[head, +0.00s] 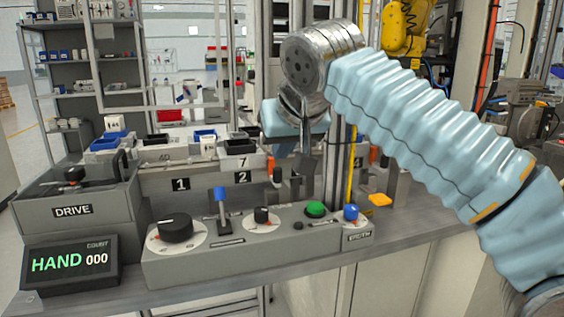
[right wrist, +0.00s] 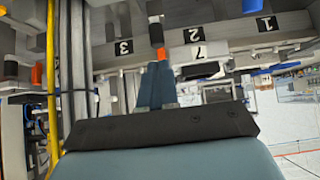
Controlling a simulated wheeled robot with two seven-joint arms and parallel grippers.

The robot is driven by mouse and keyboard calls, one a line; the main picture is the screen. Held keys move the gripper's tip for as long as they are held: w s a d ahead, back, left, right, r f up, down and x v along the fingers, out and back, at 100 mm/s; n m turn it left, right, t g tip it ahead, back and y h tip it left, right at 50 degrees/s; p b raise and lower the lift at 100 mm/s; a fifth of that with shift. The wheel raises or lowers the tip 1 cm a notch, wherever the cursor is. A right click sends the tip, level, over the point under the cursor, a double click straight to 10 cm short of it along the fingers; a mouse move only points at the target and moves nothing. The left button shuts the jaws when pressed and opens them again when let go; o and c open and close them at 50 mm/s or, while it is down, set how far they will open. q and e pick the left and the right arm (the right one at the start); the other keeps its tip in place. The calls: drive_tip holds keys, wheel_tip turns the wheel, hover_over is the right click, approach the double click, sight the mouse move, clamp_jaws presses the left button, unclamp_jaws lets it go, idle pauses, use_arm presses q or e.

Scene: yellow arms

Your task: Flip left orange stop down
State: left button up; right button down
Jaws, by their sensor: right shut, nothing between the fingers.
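An orange stop (head: 278,170) with a dark part stands behind the control panel, right of the number 2 plate. In the right wrist view, which is upside down, this orange stop (right wrist: 161,53) shows just beyond my fingertips. Another orange stop (head: 373,154) is further right, behind the yellow post; it also shows at the left of the right wrist view (right wrist: 36,75). My right gripper (head: 296,186) points down, shut and empty, close beside the left orange stop. I cannot tell whether they touch. My left gripper is not in view.
The control panel (head: 215,262) with knobs, a blue-topped lever (head: 221,196) and a green button (head: 316,209) lies in front. A metal upright and a yellow post (head: 351,165) stand just right of my gripper. Small bins (head: 240,147) sit behind on the left.

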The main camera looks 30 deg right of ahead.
sight(279, 178)
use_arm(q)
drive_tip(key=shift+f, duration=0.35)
use_arm(e)
drive_tip(key=shift+f, duration=1)
wheel_tip(279, 178, down, 3)
drive_tip(key=b, duration=0.2)
drive_tip(key=shift+b, duration=0.3)
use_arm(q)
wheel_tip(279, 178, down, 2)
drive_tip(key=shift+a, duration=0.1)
use_arm(e)
drive_tip(key=shift+r, duration=0.1)
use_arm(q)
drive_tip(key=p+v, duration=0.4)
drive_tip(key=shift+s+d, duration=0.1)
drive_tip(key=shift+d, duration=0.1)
use_arm(e)
drive_tip(key=w+r+v, duration=0.2)
drive_tip(key=v, duration=1.1)
drive_tip(key=shift+d, duration=0.15)
